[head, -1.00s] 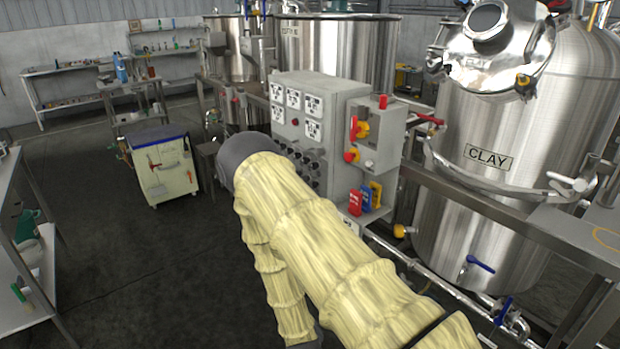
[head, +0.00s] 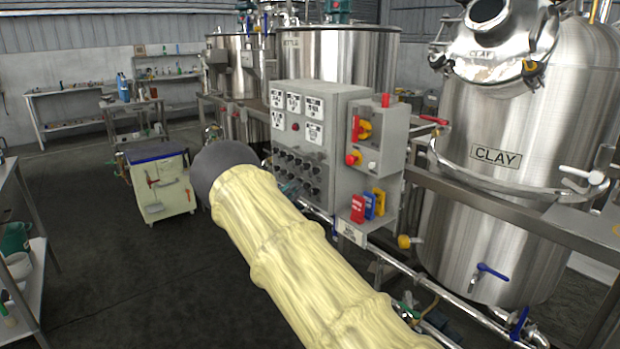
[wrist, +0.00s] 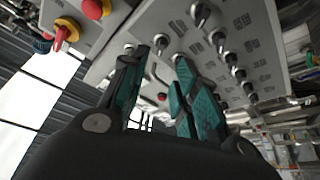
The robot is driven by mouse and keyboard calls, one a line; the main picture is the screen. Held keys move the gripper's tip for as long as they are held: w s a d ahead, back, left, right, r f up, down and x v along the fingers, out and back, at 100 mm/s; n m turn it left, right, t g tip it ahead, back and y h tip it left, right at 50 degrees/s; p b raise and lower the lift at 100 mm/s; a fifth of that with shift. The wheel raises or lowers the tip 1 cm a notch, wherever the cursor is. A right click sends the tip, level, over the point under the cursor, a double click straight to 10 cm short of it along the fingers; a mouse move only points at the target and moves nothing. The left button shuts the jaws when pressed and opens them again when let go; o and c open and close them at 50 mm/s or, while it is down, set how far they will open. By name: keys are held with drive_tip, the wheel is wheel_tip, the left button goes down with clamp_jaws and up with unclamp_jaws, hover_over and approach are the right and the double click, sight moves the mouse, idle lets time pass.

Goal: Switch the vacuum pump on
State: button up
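The grey control panel (head: 345,100) carries rows of dark rotary switches (head: 300,165) under white label plates. The labels are too small to read, so I cannot tell which switch is the vacuum pump's. In the head view my padded arm hides most of my gripper. In the wrist view my gripper (wrist: 161,56) is open, its two teal-padded fingers apart in front of the panel face (wrist: 262,22). A switch knob (wrist: 160,42) shows in the gap between the fingertips. Whether the fingers touch it I cannot tell. More knobs (wrist: 218,40) run to the right.
A side box (head: 390,150) holds a red-and-yellow switch (head: 363,130) and a red button (head: 353,159). Red, blue and yellow tags (head: 368,205) hang below. The steel CLAY tank (head: 500,200) and pipes stand right. A cream wheeled cabinet (head: 162,186) stands left; floor between is clear.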

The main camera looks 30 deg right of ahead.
sight(313, 172)
drive_tip(key=p+x, duration=0.1)
drive_tip(key=x, duration=0.8)
drive_tip(key=shift+w+d, duration=0.1)
drive_tip(key=shift+d, duration=0.2)
drive_tip(key=shift+c, duration=0.4)
clamp_jaws()
